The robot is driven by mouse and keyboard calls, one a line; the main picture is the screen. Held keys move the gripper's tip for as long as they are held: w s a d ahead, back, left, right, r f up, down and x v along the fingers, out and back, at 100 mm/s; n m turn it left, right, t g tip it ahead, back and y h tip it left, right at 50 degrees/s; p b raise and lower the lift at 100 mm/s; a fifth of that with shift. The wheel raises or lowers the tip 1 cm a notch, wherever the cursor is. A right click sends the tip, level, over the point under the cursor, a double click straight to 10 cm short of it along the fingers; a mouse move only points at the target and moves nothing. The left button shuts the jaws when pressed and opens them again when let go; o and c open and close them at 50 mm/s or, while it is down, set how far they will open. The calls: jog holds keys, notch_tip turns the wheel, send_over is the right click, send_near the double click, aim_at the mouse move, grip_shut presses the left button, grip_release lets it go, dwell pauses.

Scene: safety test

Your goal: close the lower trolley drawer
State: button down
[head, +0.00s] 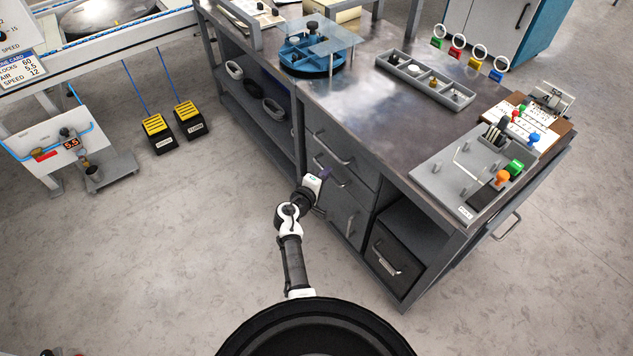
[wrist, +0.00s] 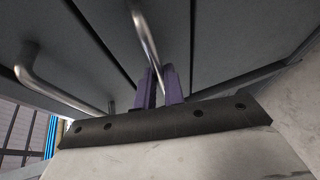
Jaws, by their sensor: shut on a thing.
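The grey unit under the workbench has an upper drawer (head: 340,148) with a bar handle, and a second drawer front just below it, partly hidden by my gripper (head: 326,178). Below these is a front with an upright-looking handle (head: 350,222). In the wrist view, the purple fingers of my gripper (wrist: 162,90) are shut on a metal bar handle (wrist: 146,35) on a dark grey front. Another bar handle (wrist: 55,92) is to its left. No drawer clearly stands out; I cannot tell which one is the lower trolley drawer.
A dark drawer front (head: 392,262) sits below an open cubby at the right. The bench top (head: 365,105) carries a blue fixture (head: 312,55), a divided tray (head: 425,80) and a grey panel (head: 465,170). Yellow pedals (head: 188,118) stand on the floor. Floor left of my arm is clear.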

jog(key=shift+w+d+r, duration=0.1)
jog(key=shift+w+d, duration=0.05)
jog(key=shift+d, duration=0.05)
jog(key=c, duration=1.5)
grip_release()
jog(key=shift+d, duration=0.1)
jog(key=v, duration=1.3)
jog(key=shift+s+a+b, duration=0.25)
jog(key=shift+s+b, duration=0.05)
jog(key=shift+s, duration=0.05)
